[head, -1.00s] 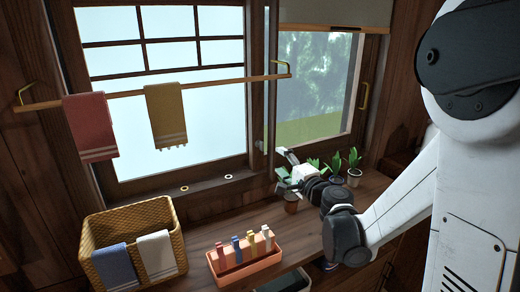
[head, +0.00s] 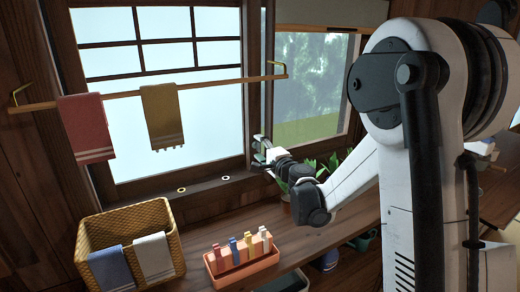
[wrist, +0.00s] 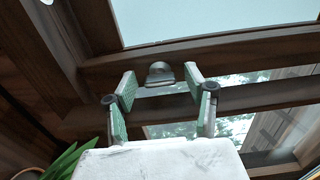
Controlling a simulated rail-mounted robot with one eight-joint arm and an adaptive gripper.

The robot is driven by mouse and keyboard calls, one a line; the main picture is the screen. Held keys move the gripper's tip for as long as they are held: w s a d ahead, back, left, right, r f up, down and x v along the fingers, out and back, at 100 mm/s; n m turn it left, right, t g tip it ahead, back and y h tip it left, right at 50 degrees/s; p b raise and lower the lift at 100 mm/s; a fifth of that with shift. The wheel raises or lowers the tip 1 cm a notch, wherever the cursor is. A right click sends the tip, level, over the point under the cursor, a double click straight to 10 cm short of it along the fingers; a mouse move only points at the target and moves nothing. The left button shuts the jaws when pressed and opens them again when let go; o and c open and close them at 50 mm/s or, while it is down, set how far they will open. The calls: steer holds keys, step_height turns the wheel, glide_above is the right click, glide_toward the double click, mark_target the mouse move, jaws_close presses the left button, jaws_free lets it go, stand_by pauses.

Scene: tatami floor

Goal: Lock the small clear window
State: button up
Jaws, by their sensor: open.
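The small clear window (head: 305,90) is at the upper right of the head view, with blurred trees behind it. It also shows in the wrist view (wrist: 172,129), below a dark wooden frame bar. A rounded metal latch piece (wrist: 159,72) is on that bar. My gripper (head: 260,150) is in front of the post between the two windows. In the wrist view my gripper (wrist: 160,83) is open, with one green-padded finger on each side of the latch piece. Whether the fingers touch it I cannot tell. The latch is too small to make out in the head view.
A towel bar (head: 220,82) with red and mustard towels crosses the larger pale window (head: 215,120). On the shelf (head: 195,205) stand a wicker basket (head: 85,240) and an orange tray (head: 215,270) of clothespins. Potted plants (head: 330,163) are partly hidden behind my arm.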

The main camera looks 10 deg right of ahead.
steer(key=c, duration=1.1)
steer(key=shift+n+b, duration=0.35)
steer(key=shift+n, duration=0.35)
steer(key=shift+c, duration=0.2)
steer(key=o, duration=1.1)
steer(key=shift+o, duration=0.2)
steer(key=v, duration=1.2)
